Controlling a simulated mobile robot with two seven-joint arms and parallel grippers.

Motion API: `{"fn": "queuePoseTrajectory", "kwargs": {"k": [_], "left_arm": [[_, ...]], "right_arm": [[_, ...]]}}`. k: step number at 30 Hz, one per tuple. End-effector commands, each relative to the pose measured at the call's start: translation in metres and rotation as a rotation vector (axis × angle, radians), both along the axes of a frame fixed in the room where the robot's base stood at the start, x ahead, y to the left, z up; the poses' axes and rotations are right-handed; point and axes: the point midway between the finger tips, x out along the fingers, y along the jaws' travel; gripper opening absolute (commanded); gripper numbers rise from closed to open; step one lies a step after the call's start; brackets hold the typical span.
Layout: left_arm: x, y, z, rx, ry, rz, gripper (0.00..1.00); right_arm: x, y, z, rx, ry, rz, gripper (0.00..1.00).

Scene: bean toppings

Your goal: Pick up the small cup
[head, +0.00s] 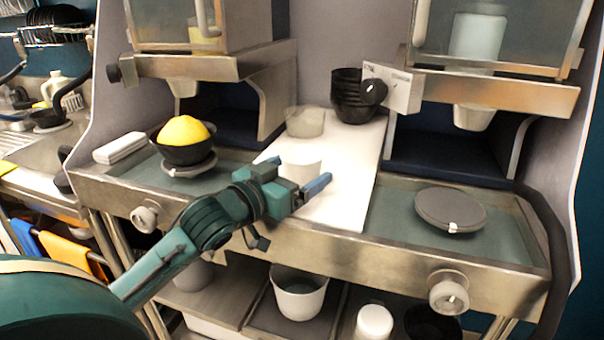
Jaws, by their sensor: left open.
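A small white cup (301,170) stands on the white board (347,180) in the middle of the counter; its lower part is hidden behind my left gripper. My left gripper (308,184) is open at the front side of this cup, with one blue-tipped finger showing to its right. I cannot tell whether it touches the cup. A translucent cup (305,122) stands farther back on the same board. My right gripper is not in view.
A black bowl with a yellow mound (184,131) sits on a round pad at left. Stacked black bowls (352,95) stand at the back. A round grey pad (450,208) lies at right. Dispensers overhang both sides. A white bucket (299,293) is on the shelf below.

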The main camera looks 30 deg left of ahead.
Motion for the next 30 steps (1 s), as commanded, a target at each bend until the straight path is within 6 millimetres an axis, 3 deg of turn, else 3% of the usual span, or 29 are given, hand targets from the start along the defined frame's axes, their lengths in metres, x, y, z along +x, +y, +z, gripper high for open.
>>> {"fn": "queuePoseTrajectory", "kwargs": {"k": [2, 19, 26, 30], "left_arm": [[0.000, 0.000, 0.000, 0.000, 0.000, 0.000, 0.89], [-0.001, 0.000, 0.000, -0.001, -0.001, 0.000, 0.43], [0.000, 0.000, 0.002, 0.000, -0.001, 0.000, 0.43], [0.000, 0.000, 0.019, 0.000, -0.006, -0.001, 0.43]], "right_arm": [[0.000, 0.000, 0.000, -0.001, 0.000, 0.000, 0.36], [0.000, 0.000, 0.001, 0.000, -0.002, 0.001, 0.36], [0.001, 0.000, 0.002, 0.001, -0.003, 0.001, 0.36], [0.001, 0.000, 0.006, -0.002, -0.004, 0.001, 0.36]]}}
